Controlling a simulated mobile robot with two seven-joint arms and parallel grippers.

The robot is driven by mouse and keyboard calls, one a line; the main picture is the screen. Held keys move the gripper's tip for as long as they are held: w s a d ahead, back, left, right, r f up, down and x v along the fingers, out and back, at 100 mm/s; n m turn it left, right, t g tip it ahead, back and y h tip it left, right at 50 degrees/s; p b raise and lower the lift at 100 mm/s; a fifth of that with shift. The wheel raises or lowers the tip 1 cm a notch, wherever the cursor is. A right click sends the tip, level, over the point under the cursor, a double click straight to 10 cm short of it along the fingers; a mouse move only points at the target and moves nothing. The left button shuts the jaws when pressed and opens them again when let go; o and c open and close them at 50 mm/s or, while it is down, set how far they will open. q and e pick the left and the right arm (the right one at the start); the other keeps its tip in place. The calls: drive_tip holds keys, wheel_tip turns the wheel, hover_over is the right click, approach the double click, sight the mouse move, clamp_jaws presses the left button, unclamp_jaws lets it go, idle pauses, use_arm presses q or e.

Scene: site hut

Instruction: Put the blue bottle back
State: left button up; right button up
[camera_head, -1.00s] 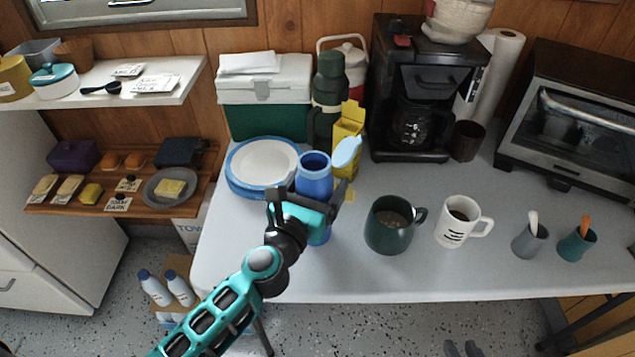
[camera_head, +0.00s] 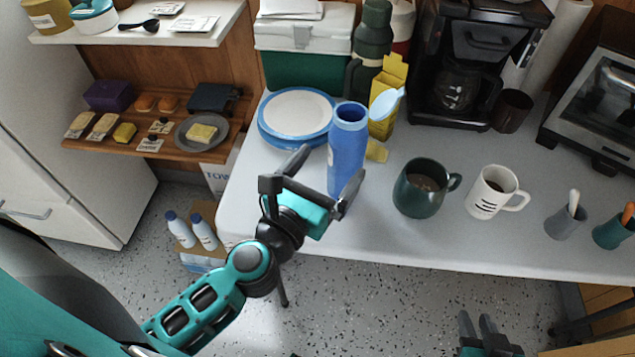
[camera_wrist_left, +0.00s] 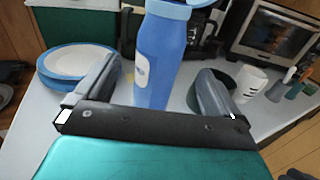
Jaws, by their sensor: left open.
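The blue bottle (camera_head: 348,150) stands upright on the table near its front edge. Its light blue lid (camera_head: 386,104) is flipped open to the right of the mouth. My left gripper (camera_head: 328,174) is open and empty in front of the bottle's lower part, on the near side. In the left wrist view the bottle (camera_wrist_left: 163,60) stands beyond and between the spread fingers (camera_wrist_left: 155,85), with a pale label on it; neither finger visibly grips it. My right gripper (camera_head: 477,322) shows at the bottom edge, below the table's front edge, its fingers apart and empty.
Blue-rimmed plates (camera_head: 294,114) are left of the bottle. A yellow box (camera_head: 388,85) and a green flask (camera_head: 370,45) stand behind it. A green mug (camera_head: 415,190) and a white mug (camera_head: 488,192) stand right. Two white bottles (camera_head: 192,231) are in a floor box.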

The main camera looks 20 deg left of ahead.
use_arm(q)
drive_tip(key=s, duration=0.3)
drive_tip(key=shift+a+b, duration=0.2)
drive_tip(key=shift+b, duration=0.2)
use_arm(e)
drive_tip(key=shift+w+a+y, duration=0.2)
drive_tip(key=shift+a+y, duration=0.1)
drive_tip(key=shift+a, duration=0.1)
drive_tip(key=shift+d+f, duration=0.1)
drive_tip(key=shift+f, duration=0.05)
